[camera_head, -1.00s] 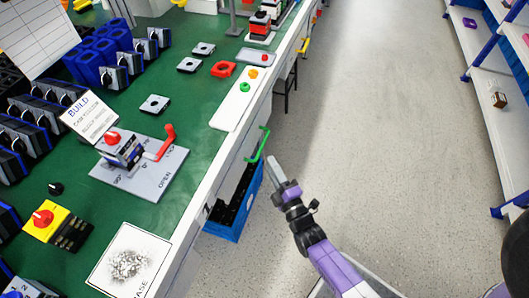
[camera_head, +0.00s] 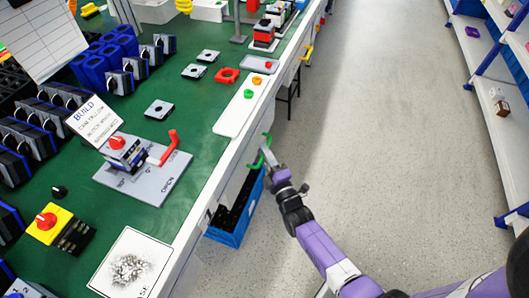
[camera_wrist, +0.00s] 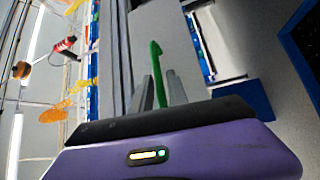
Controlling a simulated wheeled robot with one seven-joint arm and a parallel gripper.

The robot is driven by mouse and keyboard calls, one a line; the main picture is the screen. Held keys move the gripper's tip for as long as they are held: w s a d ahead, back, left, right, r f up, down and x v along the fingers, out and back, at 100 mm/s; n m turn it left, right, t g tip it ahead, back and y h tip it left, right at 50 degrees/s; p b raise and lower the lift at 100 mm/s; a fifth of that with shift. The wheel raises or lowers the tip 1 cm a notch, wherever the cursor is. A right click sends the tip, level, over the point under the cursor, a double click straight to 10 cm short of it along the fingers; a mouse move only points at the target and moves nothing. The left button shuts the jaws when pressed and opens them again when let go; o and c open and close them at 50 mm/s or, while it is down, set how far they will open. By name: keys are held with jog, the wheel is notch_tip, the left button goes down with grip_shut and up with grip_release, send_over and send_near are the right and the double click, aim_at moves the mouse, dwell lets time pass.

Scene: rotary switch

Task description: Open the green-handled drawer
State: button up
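The green drawer handle (camera_head: 267,143) sticks out from the side of the workbench, above a blue crate. My gripper (camera_head: 267,160) is at the handle, its fingers overlapping it in the head view. In the wrist view, the green handle (camera_wrist: 156,62) runs between the two grey fingers of my gripper (camera_wrist: 160,82). The fingers look open, one on each side of the handle, with narrow gaps. The drawer front (camera_wrist: 160,30) is pale grey; it looks closed.
The green-topped workbench (camera_head: 190,120) carries a rotary switch (camera_head: 126,150) on a grey plate with a red lever. A blue crate (camera_head: 228,238) stands below the handle. Shelves (camera_head: 497,100) stand at the right. The floor between is clear.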

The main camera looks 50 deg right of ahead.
grip_shut()
dwell(1.3)
